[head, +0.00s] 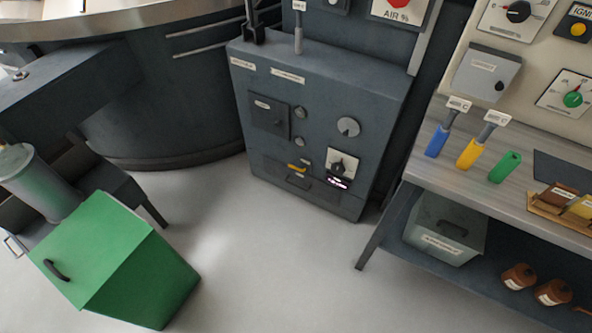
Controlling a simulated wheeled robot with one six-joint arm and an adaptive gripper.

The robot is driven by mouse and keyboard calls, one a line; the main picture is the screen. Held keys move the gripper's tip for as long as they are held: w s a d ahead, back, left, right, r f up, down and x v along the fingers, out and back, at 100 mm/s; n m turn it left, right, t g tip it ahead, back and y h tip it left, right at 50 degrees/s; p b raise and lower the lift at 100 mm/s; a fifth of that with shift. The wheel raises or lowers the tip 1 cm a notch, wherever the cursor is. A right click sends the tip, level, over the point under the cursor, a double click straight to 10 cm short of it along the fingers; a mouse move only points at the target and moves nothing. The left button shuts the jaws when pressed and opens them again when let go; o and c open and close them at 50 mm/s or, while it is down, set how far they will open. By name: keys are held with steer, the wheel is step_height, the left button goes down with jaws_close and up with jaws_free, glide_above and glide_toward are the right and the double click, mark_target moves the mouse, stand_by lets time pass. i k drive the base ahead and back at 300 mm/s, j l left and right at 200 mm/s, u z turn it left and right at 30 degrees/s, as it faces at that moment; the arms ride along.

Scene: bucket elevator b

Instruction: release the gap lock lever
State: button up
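A dark grey machine cabinet (320,95) stands at the middle back. A grey upright lever (298,38) with a white tag at its top rises from the cabinet's top. A black upright fitting (253,22) stands to its left. A small yellow handle (298,167) sits low on the cabinet's front, above a dark drawer-like recess. The labels are too small to read, so I cannot tell which of these is the gap lock lever. My gripper is not in view.
A green bin (115,260) stands at the lower left beside a grey cylinder (45,182). A workbench (420,172) with blue, yellow and green handled items is on the right, with a grey box (445,230) on its lower shelf. The floor (265,260) between them is clear.

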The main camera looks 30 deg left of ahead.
mark_target(294, 168)
steer(key=i+j+u, duration=0.15)
steer(key=i+j, duration=0.35)
steer(key=i+j+u, duration=0.15)
steer(key=i+j, duration=0.35)
steer(key=i+j+u, duration=0.15)
steer(key=i+j, duration=0.2)
steer(key=i, duration=0.25)
steer(key=i+j+u, duration=0.15)
steer(key=i+j, duration=0.2)
steer(key=i, duration=0.25)
